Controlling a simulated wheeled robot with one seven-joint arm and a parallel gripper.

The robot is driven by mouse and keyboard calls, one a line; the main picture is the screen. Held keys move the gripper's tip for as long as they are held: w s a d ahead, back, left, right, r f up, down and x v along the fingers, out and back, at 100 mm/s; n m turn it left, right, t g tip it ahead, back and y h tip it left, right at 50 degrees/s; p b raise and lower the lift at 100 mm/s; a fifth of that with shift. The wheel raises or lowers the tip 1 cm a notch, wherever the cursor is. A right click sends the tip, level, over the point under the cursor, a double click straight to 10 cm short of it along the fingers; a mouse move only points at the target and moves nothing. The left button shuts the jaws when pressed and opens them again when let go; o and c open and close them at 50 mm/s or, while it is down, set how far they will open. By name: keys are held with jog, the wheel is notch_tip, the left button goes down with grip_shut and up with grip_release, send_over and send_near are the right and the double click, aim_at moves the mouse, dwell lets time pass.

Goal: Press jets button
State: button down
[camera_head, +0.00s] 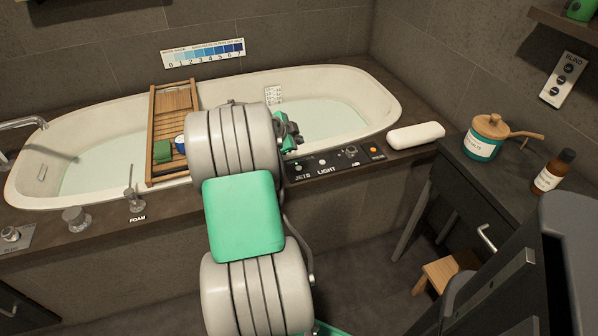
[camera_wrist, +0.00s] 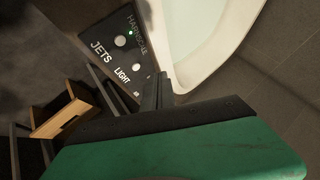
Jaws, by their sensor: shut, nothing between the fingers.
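The dark control panel (camera_head: 340,164) lies on the tub's front ledge, right of my arm, with printed JETS and LIGHT labels. In the wrist view the panel (camera_wrist: 118,50) is at the upper left. The round pale jets button (camera_wrist: 120,41) sits beside the JETS label, with a small lit green dot near it. The light button (camera_wrist: 137,67) is beside the LIGHT label. My gripper (camera_wrist: 158,88) is shut and empty, its dark fingertips to the right of the light button and apart from the jets button. In the head view my gripper (camera_head: 290,133) is partly hidden behind my arm.
The water-filled bathtub (camera_head: 385,95) is behind the panel, with a wooden tray (camera_head: 165,110) across it. A white roll (camera_head: 416,135) lies on the ledge at right. A side table holds a lidded jar (camera_head: 483,145) and a brown bottle (camera_head: 553,171). A wooden stool (camera_head: 447,275) is below.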

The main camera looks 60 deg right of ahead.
jog(key=b, duration=0.4)
send_over(297, 169)
notch_tip(297, 169, down, 8)
jog(key=shift+a+r, duration=0.1)
jog(key=shift+r, duration=0.15)
jog(key=shift+f+b, duration=0.3)
jog(key=shift+f, duration=0.3)
dwell(1.3)
jog(key=shift+f+b, duration=0.45)
jog(key=shift+b, duration=0.1)
jog(key=shift+f+b, duration=0.4)
jog(key=shift+b, duration=0.05)
dwell(0.4)
jog(key=shift+r, duration=0.15)
jog(key=shift+r+p, duration=0.3)
jog(key=shift+r, duration=0.35)
jog(key=shift+r, duration=0.1)
